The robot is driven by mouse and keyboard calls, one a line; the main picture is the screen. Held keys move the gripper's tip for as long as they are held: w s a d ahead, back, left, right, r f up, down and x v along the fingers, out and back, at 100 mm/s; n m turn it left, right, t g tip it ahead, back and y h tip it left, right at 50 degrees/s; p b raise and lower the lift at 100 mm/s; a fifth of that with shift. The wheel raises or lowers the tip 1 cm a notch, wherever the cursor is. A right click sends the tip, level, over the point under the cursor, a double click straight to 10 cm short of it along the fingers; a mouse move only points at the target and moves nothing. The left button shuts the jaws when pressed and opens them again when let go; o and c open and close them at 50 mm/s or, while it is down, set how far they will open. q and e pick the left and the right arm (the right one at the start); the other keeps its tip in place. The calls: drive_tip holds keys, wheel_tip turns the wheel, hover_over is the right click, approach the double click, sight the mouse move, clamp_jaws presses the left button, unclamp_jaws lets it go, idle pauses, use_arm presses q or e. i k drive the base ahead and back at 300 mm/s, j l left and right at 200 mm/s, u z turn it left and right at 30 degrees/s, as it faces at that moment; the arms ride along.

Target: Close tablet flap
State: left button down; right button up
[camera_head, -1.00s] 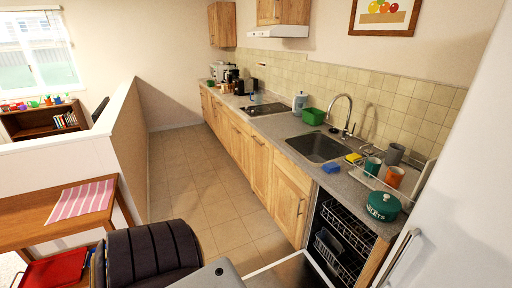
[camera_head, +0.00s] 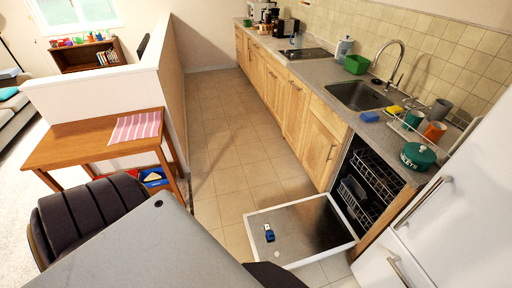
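The dishwasher door (camera_head: 310,228) is folded down flat at the lower middle, its inner face up. A small blue-and-white item (camera_head: 268,233), which looks like the tablet dispenser area, sits near the left part of that face. A small pale round spot (camera_head: 277,253) is just below it. The flap is too small for me to tell its position or whether a tablet lies inside. Neither of my grippers shows in this view.
Dishwasher racks (camera_head: 365,190) sit inside the opening. A white fridge (camera_head: 460,200) stands at right. The tiled floor (camera_head: 225,150) is free between the counter and half wall.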

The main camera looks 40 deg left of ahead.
sight(270, 235)
drive_tip(key=k+u, duration=0.2)
drive_tip(key=u, duration=0.25)
drive_tip(key=k+u, duration=0.15)
drive_tip(key=u, duration=0.35)
